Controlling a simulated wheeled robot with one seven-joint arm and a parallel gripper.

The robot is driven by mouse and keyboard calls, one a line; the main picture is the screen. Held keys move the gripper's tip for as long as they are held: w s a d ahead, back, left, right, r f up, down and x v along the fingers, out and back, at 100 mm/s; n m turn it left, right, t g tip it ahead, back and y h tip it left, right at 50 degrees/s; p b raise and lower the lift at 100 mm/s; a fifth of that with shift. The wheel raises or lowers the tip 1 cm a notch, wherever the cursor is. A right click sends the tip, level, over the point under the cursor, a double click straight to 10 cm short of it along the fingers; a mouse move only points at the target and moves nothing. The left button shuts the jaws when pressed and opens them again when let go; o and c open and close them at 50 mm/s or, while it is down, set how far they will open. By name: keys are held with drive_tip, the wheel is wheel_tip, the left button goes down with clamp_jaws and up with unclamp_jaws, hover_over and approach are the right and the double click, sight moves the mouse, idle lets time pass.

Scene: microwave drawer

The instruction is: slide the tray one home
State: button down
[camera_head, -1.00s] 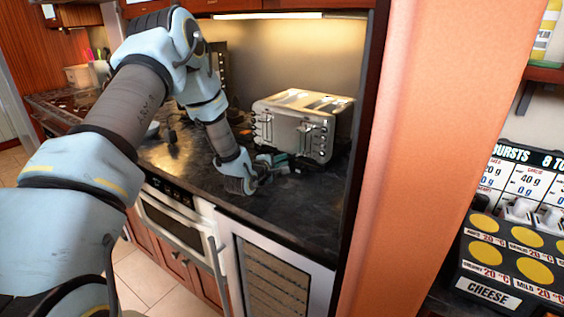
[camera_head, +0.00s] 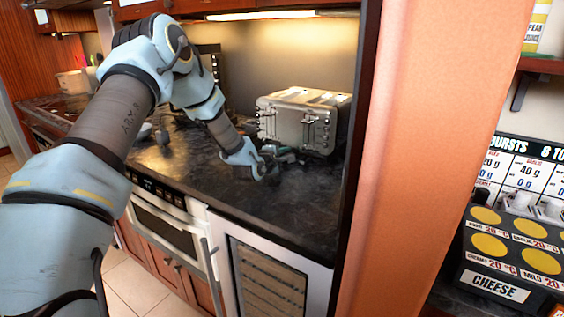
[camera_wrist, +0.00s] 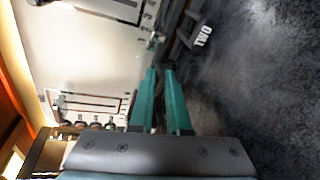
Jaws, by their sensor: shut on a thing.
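The silver toaster (camera_head: 300,120) stands on the dark counter, and its metal side fills the left of the wrist view (camera_wrist: 95,60). My gripper (camera_head: 285,158) is low at the toaster's front left base. In the wrist view, its two teal fingers (camera_wrist: 159,72) point at the toaster's lower edge. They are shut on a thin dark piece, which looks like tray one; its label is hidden. A dark tray front marked TWO (camera_wrist: 200,36) shows just right of and beyond the fingertips. How far tray one sticks out cannot be told.
The dark stone counter (camera_head: 215,180) is clear in front of the toaster. An orange-brown panel (camera_head: 415,140) closes off the right side. Knobs and a lever frame (camera_wrist: 85,105) on the toaster lie left of the fingers.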

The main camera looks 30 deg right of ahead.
drive_tip(key=shift+s+f, duration=0.1)
drive_tip(key=shift+f, duration=0.05)
drive_tip(key=c, duration=1.2)
unclamp_jaws()
drive_tip(key=b+v, duration=0.3)
drive_tip(key=v, duration=0.7)
drive_tip(key=shift+s+a, duration=0.15)
drive_tip(key=shift+a, duration=0.1)
